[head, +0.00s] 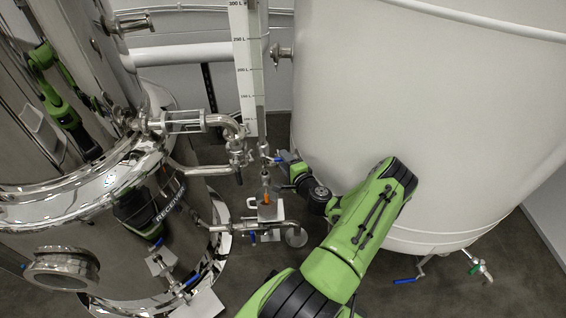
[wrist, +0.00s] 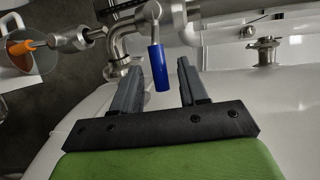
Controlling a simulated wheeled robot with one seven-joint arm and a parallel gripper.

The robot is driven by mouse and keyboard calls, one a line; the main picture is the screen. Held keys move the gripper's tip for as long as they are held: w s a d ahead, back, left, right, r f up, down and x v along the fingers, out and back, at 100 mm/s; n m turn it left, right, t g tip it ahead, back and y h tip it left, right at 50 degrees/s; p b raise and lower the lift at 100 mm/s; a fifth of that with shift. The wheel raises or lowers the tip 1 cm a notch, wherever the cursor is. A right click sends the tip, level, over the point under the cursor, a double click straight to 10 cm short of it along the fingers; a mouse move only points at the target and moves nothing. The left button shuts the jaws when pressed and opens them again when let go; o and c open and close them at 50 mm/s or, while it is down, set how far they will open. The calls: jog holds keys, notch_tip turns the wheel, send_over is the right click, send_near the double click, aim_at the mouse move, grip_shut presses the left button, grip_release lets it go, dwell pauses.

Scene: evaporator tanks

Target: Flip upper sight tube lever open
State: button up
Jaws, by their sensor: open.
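The sight tube (head: 246,75) with its printed scale stands upright between the tanks in the head view. A blue lever (head: 276,159) sits on the valve at the tube's lower end, beside my gripper (head: 284,163). In the wrist view the blue lever handle (wrist: 158,67) hangs from a steel valve stem, pointing toward my gripper. My gripper (wrist: 160,75) is open, with one grey finger on each side of the handle's end. A gap shows between the handle and each finger; its depth between them is hard to tell.
The white tank (head: 430,110) stands close on the right, and the polished steel tank (head: 60,200) on the left. A pipe with an orange part (head: 266,198) and another blue lever (head: 253,238) lie below. More blue handles show low down (head: 404,281).

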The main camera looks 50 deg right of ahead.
jog(key=shift+x, duration=0.95)
grip_shut()
